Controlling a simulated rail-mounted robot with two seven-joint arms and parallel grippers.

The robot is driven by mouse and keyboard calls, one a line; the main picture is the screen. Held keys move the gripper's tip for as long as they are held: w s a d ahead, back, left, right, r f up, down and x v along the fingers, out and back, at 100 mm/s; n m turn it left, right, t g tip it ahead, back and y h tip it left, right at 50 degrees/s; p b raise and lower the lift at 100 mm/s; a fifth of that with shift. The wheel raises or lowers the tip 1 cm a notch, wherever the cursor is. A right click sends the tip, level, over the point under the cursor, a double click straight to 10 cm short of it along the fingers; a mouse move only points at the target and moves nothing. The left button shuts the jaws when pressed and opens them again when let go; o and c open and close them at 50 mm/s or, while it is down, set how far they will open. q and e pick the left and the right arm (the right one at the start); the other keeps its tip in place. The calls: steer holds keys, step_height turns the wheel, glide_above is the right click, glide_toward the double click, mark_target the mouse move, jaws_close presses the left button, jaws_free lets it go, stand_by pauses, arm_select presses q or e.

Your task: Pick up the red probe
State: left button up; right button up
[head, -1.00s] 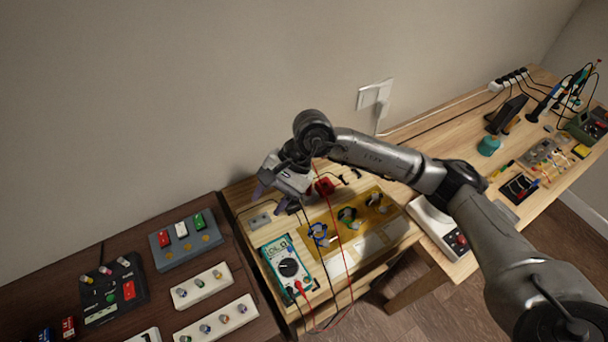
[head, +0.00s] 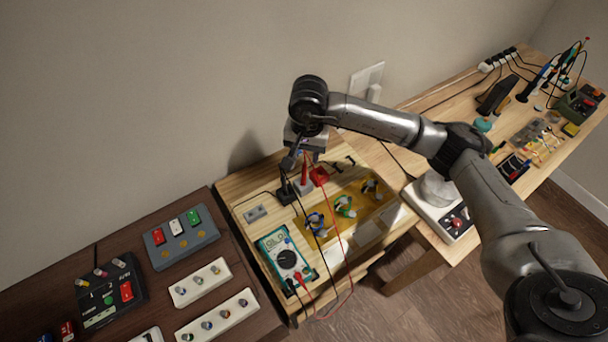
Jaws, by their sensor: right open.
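The red probe (head: 305,172) stands nearly upright on the light wooden bench, just below my right gripper. A thin red lead runs from near it down to the multimeter (head: 284,258), which is teal with a lit display. My right gripper (head: 304,160) is above the probe's upper end and points down; it is open. Its fingers are small and partly hidden by the wrist, so I cannot tell whether they touch the probe. A black probe or its holder (head: 286,191) stands just left of the red probe. My left gripper is out of view.
A red object (head: 320,176) sits close to the right of the probe. A yellow board (head: 322,223) with several round parts lies in front. Cables cross the bench there. A dark table (head: 217,267) with switch panels is at left; the wall is behind.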

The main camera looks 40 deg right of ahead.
mark_target(305, 161)
steer(key=shift+f, duration=2.95)
jaws_close()
